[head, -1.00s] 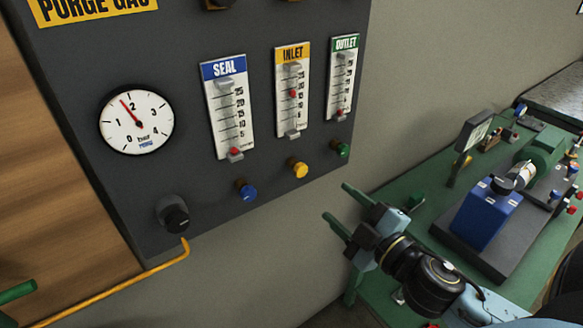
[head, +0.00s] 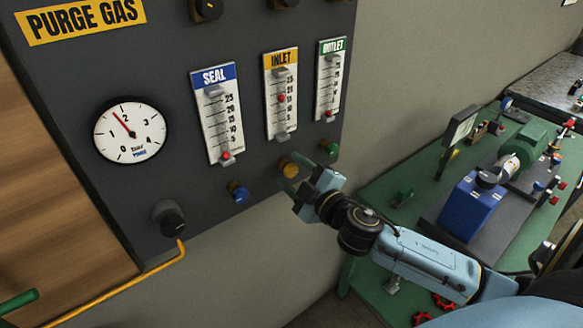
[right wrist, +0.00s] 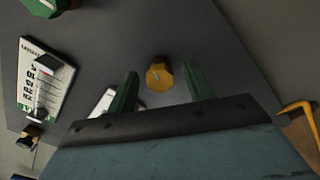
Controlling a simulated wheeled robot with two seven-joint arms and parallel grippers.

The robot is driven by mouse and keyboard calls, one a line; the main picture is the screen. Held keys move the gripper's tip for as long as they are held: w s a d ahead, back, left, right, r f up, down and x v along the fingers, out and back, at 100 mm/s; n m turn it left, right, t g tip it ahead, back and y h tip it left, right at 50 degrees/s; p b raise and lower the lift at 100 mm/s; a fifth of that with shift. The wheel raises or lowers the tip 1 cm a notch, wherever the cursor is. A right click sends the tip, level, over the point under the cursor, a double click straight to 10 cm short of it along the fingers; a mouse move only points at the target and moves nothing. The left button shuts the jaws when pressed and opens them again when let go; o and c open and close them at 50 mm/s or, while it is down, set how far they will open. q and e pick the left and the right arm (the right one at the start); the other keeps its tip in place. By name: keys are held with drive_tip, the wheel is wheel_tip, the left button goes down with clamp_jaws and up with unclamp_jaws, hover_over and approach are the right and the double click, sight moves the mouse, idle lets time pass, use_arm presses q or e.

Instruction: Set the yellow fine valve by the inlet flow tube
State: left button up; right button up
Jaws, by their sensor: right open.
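The yellow fine valve (head: 288,169) is a small round knob on the dark panel, below the inlet flow tube (head: 281,97). The tube has a yellow INLET label, and its red float sits a little above mid-scale. My right gripper (head: 297,173) is open at the yellow valve, its green fingertips near the knob and partly covering it. In the right wrist view, the yellow valve (right wrist: 159,75) shows between the two spread green fingers of my right gripper (right wrist: 160,69), with gaps on both sides. Contact cannot be told.
The green valve (head: 329,147) is just right of my right gripper, and the blue valve (head: 238,191) is to its left. The seal tube (head: 218,115), outlet tube (head: 330,80) and gauge (head: 131,130) share the panel. A green bench (head: 400,215) with equipment stands at right.

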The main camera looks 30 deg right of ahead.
drive_tip(key=shift+w, duration=0.55)
drive_tip(key=c, duration=1)
drive_tip(key=shift+n+p, duration=0.3)
drive_tip(key=shift+n, duration=0.5)
drive_tip(key=o, duration=1)
drive_tip(key=shift+s, duration=0.15)
drive_tip(key=s+d+b, duration=0.1)
drive_tip(key=s+b, duration=0.2)
drive_tip(key=s, duration=1)
